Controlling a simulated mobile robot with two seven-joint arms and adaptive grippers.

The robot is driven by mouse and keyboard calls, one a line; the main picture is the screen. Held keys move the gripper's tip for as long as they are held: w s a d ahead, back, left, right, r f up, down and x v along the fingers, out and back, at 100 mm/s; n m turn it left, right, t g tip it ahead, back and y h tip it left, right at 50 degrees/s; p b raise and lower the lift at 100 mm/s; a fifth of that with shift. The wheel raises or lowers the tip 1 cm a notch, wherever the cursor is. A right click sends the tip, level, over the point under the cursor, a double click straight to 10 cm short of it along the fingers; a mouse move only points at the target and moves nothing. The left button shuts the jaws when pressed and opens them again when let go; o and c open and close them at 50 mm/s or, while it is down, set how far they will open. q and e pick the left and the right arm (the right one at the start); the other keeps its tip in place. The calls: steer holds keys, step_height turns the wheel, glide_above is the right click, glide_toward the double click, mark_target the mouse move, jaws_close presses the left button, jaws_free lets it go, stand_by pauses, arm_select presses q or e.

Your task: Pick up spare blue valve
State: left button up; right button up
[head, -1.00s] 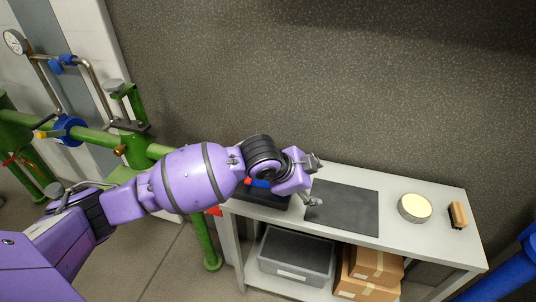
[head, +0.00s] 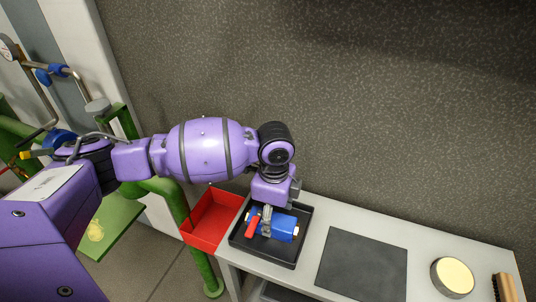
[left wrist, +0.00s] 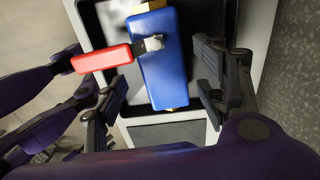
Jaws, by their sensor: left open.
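The spare blue valve (head: 284,227) lies in a black tray (head: 297,254) at the left end of the bench. It has a blue body, a red handle (head: 253,226) and brass ends. In the left wrist view the blue valve (left wrist: 163,65) lies between the spread fingers, its red handle (left wrist: 101,59) pointing left. My left gripper (head: 267,218) is above the tray, pointing down at the valve. In the left wrist view the left gripper (left wrist: 160,97) is open, with gaps beside the valve body. My right gripper is not in view.
A red bin (head: 213,218) adjoins the tray on the left. A dark mat (head: 362,264), a round cream-topped tin (head: 453,277) and a brush (head: 503,288) are on the bench (head: 420,239) to the right. Green pipework (head: 165,188) stands at the left. A wall rises behind.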

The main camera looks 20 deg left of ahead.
arm_select(q)
steer(key=f, duration=0.3)
steer(key=shift+w+a+f, duration=0.15)
steer(key=shift+w+f, duration=0.05)
steer(key=shift+f, duration=0.6)
steer(key=c, duration=0.4)
steer(key=shift+w, duration=0.1)
jaws_close()
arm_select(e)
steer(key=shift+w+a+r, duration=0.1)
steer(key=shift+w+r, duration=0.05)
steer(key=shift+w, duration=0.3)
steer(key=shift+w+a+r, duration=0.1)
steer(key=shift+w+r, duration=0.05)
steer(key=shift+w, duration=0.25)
